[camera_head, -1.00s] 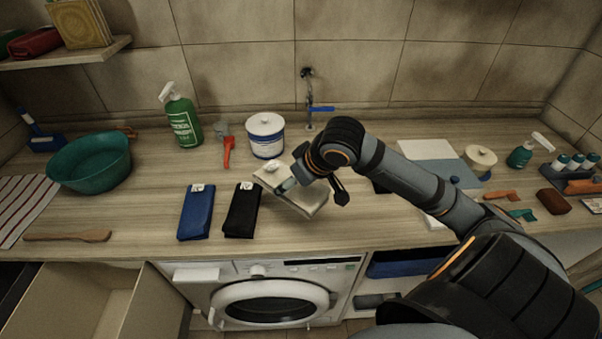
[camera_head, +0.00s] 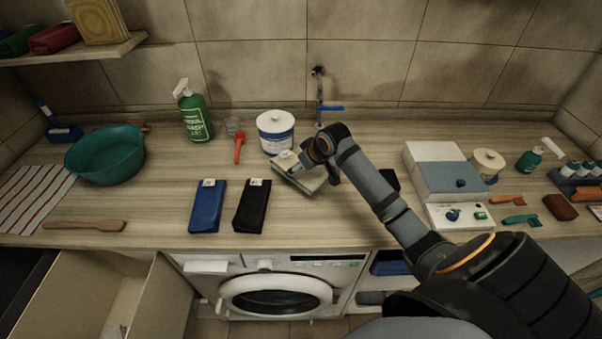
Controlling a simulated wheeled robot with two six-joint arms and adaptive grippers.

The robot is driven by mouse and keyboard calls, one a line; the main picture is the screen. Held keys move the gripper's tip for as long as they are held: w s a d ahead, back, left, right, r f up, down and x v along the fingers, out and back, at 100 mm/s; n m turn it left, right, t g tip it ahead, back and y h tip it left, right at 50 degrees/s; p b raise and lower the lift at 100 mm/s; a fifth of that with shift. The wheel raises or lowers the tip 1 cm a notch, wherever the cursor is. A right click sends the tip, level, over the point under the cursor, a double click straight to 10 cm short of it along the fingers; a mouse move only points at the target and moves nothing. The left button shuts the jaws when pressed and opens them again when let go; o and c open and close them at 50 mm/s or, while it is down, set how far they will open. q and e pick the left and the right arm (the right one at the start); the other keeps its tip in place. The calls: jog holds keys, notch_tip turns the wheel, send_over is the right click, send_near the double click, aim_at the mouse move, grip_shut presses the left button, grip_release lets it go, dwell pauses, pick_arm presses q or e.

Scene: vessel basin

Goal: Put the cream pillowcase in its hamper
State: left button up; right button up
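A folded cream cloth, the pillowcase (camera_head: 312,184), is at the middle of the counter, right of the black folded cloth and in front of the white tub. It looks slightly tilted. My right gripper (camera_head: 297,169) is over its upper left part, touching or very close to it. The fingertips are small and partly hidden, so I cannot tell whether they are closed on the cloth. I also cannot tell whether the cloth is clear of the counter. My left gripper is not in view. No hamper is clearly recognizable; an open beige box-like compartment (camera_head: 150,296) shows at the lower left.
Blue (camera_head: 207,208) and black (camera_head: 252,208) folded cloths lie left of the pillowcase. The white tub (camera_head: 276,134) stands behind it. A washing machine (camera_head: 275,290) is below the counter. A blue bin (camera_head: 388,264) is right of it. A teal basin (camera_head: 105,157) stands left.

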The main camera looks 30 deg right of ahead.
aim_at(315, 176)
jog(key=shift+w+d+f+p, duration=0.15)
jog(key=shift+f+p, duration=0.5)
jog(key=shift+f, duration=1.15)
jog(key=o, duration=1.3)
jog(key=shift+f, duration=0.15)
jog(key=v, duration=1.1)
jog(key=shift+s+r, duration=0.2)
jog(key=shift+r, duration=0.45)
